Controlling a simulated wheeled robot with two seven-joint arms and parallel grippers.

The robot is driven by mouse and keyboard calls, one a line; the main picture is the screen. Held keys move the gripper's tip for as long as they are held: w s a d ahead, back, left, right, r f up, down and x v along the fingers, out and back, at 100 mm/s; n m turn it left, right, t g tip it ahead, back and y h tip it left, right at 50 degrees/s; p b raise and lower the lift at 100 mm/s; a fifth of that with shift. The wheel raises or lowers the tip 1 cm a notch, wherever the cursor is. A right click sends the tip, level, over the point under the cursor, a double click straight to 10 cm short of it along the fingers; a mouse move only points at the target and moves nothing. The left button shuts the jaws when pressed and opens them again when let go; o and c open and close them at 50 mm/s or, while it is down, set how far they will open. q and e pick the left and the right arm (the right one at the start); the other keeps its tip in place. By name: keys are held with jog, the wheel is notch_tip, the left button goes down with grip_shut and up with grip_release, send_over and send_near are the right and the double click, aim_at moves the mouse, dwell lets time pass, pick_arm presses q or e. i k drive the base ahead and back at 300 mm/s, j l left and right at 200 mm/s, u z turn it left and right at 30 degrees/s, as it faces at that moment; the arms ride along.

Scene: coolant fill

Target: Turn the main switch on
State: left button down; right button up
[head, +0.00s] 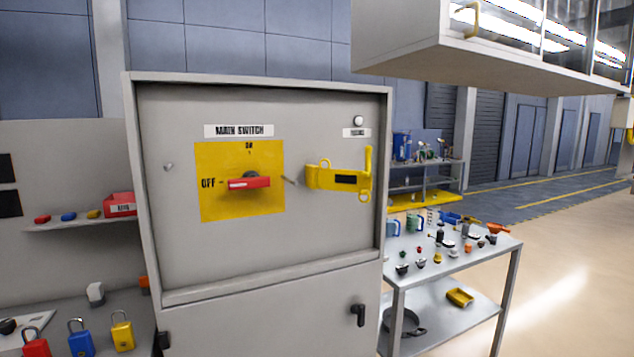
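The main switch (249,183) is a red rotary handle on a yellow plate (215,207), under a "MAIN SWITCH" label (238,130). The handle lies horizontal, in line with the "OFF" mark at its left; an "ON" mark is above it. The plate is on the recessed front panel of a grey cabinet (215,285). A yellow lockout bracket or hasp (340,178) is on the panel right of the plate, beside the handle and apart from it. Neither of my grippers is in the head view.
Red, blue and yellow padlocks (122,331) stand on a bench at lower left. A metal table (490,257) with several small parts is right of the cabinet. A wall cabinet (395,40) overhangs at upper right. The floor at right is clear.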

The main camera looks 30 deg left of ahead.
aim_at(251, 180)
jog(key=i+u, duration=0.15)
jog(key=u, duration=0.35)
jog(key=i+l+u, duration=0.1)
jog(key=u, duration=0.4)
jog(key=i+l+u, duration=0.1)
jog(key=u, duration=0.4)
jog(key=l+u, duration=0.2)
jog(key=u, duration=0.3)
jog(key=i+l+u, duration=0.1)
jog(key=u, duration=0.35)
jog(key=l+u, duration=0.3)
jog(key=u, duration=0.2)
jog(key=l+u, duration=0.15)
jog(key=l, duration=0.25)
jog(key=k+l+u, duration=0.1)
jog(key=l, duration=0.3)
jog(key=k+l+u, duration=0.15)
jog(key=l, duration=0.2)
jog(key=l+u, duration=0.15)
jog(key=l, duration=0.25)
jog(key=k+l+u, duration=0.1)
jog(key=l, duration=0.25)
jog(key=k+l+u, duration=0.15)
jog(key=l, duration=0.25)
jog(key=k+l+u, duration=0.15)
jog(key=l, duration=0.15)
jog(key=k+l, duration=0.15)
jog(key=l, duration=0.15)
jog(key=k+l, duration=0.15)
jog(key=l, duration=0.15)
